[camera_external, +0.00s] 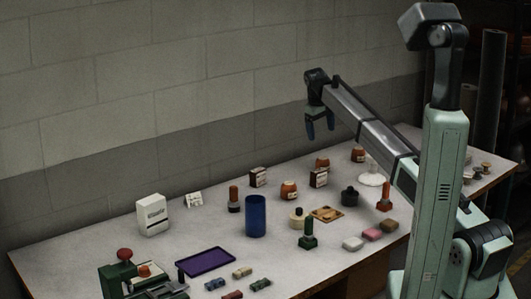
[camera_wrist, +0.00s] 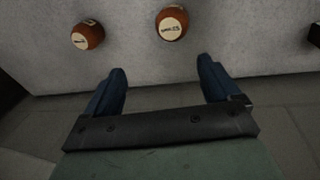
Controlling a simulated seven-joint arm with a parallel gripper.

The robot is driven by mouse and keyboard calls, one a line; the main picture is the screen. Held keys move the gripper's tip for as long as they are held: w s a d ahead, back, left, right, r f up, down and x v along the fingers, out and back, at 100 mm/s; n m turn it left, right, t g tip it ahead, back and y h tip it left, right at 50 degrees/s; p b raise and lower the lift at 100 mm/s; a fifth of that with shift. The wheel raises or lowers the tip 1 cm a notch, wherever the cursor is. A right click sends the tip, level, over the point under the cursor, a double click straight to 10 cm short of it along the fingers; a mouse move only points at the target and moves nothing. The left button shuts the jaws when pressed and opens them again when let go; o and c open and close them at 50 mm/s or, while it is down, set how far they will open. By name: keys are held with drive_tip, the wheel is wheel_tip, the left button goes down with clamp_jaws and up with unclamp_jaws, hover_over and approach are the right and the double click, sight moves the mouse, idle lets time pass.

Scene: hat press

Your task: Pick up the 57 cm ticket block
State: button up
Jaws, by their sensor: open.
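No 57 cm marking is legible, so I cannot tell which piece is the 57 cm ticket block. Several small blocks, one of them tan (camera_external: 242,272), lie at the front of the table near a purple tray (camera_external: 207,261). My gripper (camera_external: 320,130) is open and empty, raised above the back of the table. In the wrist view its blue fingers (camera_wrist: 160,82) are spread, with nothing between them.
Orange-brown jars (camera_external: 289,190) stand near the back; two show in the wrist view, a left one (camera_wrist: 88,35) and a right one (camera_wrist: 172,22). A blue cylinder (camera_external: 256,217) stands mid-table. A white box (camera_external: 153,215) is at left, near a green press (camera_external: 120,278).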

wheel_tip(320, 180, up, 2)
drive_tip(key=n+g+y, duration=0.1)
drive_tip(key=n+g, duration=0.1)
hover_over(258, 170)
drive_tip(key=f, duration=0.7)
drive_tip(key=shift+s+f, duration=0.2)
drive_tip(key=shift+f, duration=0.2)
drive_tip(key=shift+w+f, duration=0.2)
drive_tip(key=shift+f, duration=1.25)
drive_tip(key=shift+w+f, duration=0.15)
drive_tip(key=shift+f, duration=1.25)
drive_tip(key=shift+c, duration=0.3)
drive_tip(key=c, duration=1)
